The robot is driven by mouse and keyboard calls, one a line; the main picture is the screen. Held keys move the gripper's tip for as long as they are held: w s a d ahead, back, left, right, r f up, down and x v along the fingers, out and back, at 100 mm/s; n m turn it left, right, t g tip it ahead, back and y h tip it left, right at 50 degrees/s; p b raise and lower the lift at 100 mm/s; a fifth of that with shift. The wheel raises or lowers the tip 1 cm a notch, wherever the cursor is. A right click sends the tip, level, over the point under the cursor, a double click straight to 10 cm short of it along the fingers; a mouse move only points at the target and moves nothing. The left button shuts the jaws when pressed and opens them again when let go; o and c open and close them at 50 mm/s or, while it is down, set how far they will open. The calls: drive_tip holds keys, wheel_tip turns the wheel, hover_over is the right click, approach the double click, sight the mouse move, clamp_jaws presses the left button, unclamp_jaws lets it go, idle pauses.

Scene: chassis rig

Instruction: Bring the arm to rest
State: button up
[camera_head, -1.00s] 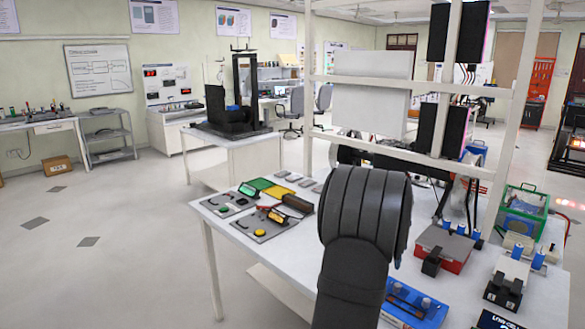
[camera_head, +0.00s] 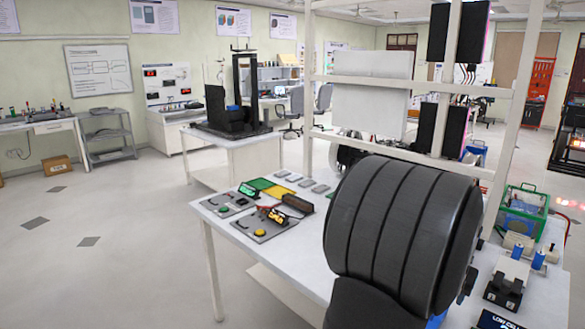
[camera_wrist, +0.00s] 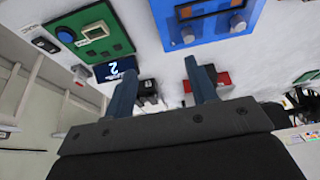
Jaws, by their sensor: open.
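My gripper (camera_wrist: 164,92) shows in the wrist view with its two blue-grey fingers apart and nothing between them. The white workbench lies beyond the fingers, and they appear clear of the things on it. In the head view my own dark, ribbed arm link fills the lower right middle and hides part of the workbench (camera_head: 290,262). The gripper itself does not show in the head view.
The wrist view shows a blue box (camera_wrist: 205,22) and a green board (camera_wrist: 88,35) on the bench. In the head view, small switch boards (camera_head: 262,225) lie at the bench's left, a green-framed box (camera_head: 522,212) at right. A white frame (camera_head: 420,85) rises behind my arm.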

drive_tip(key=w+a+f, duration=0.1)
drive_tip(key=w+f, duration=0.1)
drive_tip(key=w+a+f, duration=0.2)
drive_tip(key=w+f, duration=0.1)
drive_tip(key=w+a+f, duration=0.2)
drive_tip(key=w, duration=0.1)
drive_tip(key=shift+w+f, duration=0.15)
drive_tip(key=shift+w, duration=0.05)
drive_tip(key=shift+w+f, duration=0.15)
drive_tip(key=shift+f, duration=0.25)
drive_tip(key=shift+s+d+r, duration=0.1)
drive_tip(key=shift+s+r, duration=0.1)
drive_tip(key=shift+r, duration=0.3)
drive_tip(key=s+d+r, duration=0.5)
drive_tip(key=s+r, duration=0.2)
drive_tip(key=s, duration=0.2)
drive_tip(key=w+a, duration=0.2)
drive_tip(key=w, duration=0.4)
drive_tip(key=shift+w+a+f, duration=0.15)
drive_tip(key=shift+w+f, duration=0.05)
drive_tip(key=shift+f, duration=0.2)
drive_tip(key=shift+s, duration=0.1)
